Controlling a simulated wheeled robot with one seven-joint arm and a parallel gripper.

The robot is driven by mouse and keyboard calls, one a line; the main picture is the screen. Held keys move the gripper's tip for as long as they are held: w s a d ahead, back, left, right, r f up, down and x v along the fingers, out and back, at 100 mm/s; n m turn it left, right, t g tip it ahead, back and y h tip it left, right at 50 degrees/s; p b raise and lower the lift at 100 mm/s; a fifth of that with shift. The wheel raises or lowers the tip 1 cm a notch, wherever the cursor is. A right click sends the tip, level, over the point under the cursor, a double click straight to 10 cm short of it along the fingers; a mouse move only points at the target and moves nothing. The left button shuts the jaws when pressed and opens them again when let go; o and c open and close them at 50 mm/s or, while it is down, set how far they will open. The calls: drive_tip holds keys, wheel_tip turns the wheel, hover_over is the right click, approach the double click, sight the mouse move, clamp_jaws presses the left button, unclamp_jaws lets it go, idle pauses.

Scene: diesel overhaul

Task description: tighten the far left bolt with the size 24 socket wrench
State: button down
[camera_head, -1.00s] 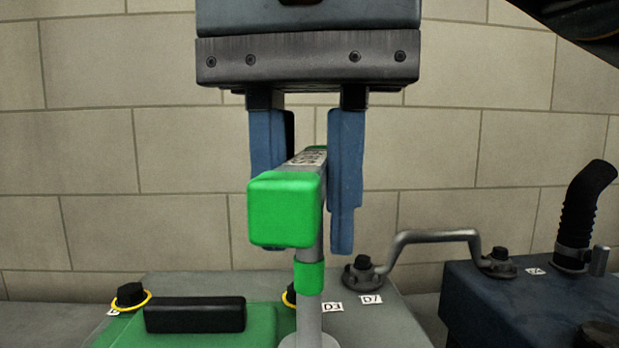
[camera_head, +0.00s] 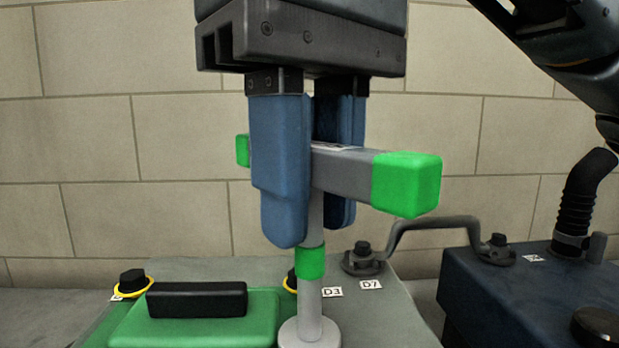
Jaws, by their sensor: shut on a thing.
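My gripper (camera_head: 310,170) is shut on the crossbar of the grey T-shaped socket wrench (camera_head: 350,173), with one blue finger on each side of the bar. The bar has green end caps, and its shaft, with a green band, runs down upright to a round grey foot (camera_head: 310,333) at the bottom edge of the view. What sits under the foot is hidden. A dark bolt with a yellow ring (camera_head: 132,283) stands at the left of the grey block. Another yellow-ringed bolt (camera_head: 290,281) is mostly hidden behind the wrench shaft. The size marking is not readable.
A green cover with a black handle (camera_head: 196,299) lies on the grey block (camera_head: 385,305). Labels D3 (camera_head: 332,292) and D7 (camera_head: 370,284) are behind the wrench. A bent grey pipe (camera_head: 425,223) links to a dark blue block (camera_head: 540,285) with a black hose (camera_head: 580,200) at right.

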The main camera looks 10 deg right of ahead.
drive_tip(key=n, duration=0.6)
drive_tip(key=n+p, duration=0.1)
drive_tip(key=n, duration=0.4)
idle(0.3)
drive_tip(key=shift+f, duration=0.15)
drive_tip(key=shift+f+b, duration=0.7)
drive_tip(key=shift+b, duration=0.1)
drive_tip(key=m+b, duration=0.1)
drive_tip(key=m, duration=0.6)
drive_tip(key=shift+m+b, duration=0.3)
drive_tip(key=shift+m, duration=0.1)
drive_tip(key=shift+n, duration=0.4)
drive_tip(key=c, duration=1.5)
unclamp_jaws()
clamp_jaws()
